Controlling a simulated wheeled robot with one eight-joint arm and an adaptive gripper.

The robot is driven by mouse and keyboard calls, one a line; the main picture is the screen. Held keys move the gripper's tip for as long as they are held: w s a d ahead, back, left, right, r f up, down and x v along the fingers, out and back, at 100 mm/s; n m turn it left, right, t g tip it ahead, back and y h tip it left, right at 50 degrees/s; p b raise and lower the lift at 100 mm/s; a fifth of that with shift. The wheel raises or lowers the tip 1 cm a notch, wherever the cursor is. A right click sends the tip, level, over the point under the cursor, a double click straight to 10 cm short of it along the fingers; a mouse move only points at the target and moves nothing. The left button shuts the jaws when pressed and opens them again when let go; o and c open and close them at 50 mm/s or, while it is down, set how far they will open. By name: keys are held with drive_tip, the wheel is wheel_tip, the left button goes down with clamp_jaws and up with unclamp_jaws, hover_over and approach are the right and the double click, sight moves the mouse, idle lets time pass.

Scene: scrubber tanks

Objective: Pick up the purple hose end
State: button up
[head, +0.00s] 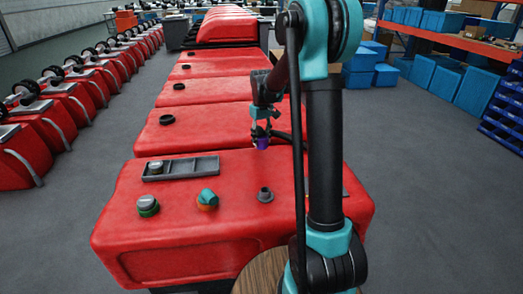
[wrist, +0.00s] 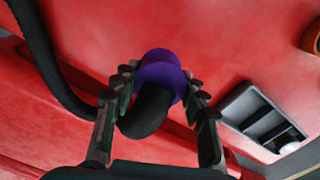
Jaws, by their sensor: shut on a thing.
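The purple hose end (head: 262,144) is a purple collar on a black hose. It hangs under my gripper (head: 262,130), over the far part of the nearest red tank (head: 215,225). In the wrist view, my gripper (wrist: 157,82) has its two fingers on either side of the purple hose end (wrist: 162,71), shut on it. The black hose (wrist: 145,112) bends down between the fingers and curves off to the upper left. The purple end looks clear of the tank top, but the exact height cannot be told.
The nearest tank carries a grey divided tray (head: 192,168), a green-ringed cap (head: 148,206), a teal elbow (head: 208,197) on an orange ring and a dark port (head: 265,195). More red tanks stand behind. Blue crates (head: 480,95) stand right; floor between is clear.

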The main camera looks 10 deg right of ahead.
sight(262, 136)
wheel_tip(262, 136, up, 11)
drive_tip(key=shift+f, duration=2.8)
drive_tip(key=s+a+f, duration=0.1)
drive_tip(key=s+a, duration=0.1)
drive_tip(key=s, duration=1.9)
drive_tip(key=shift+f, duration=4.35)
drive_tip(key=shift+f, duration=0.1)
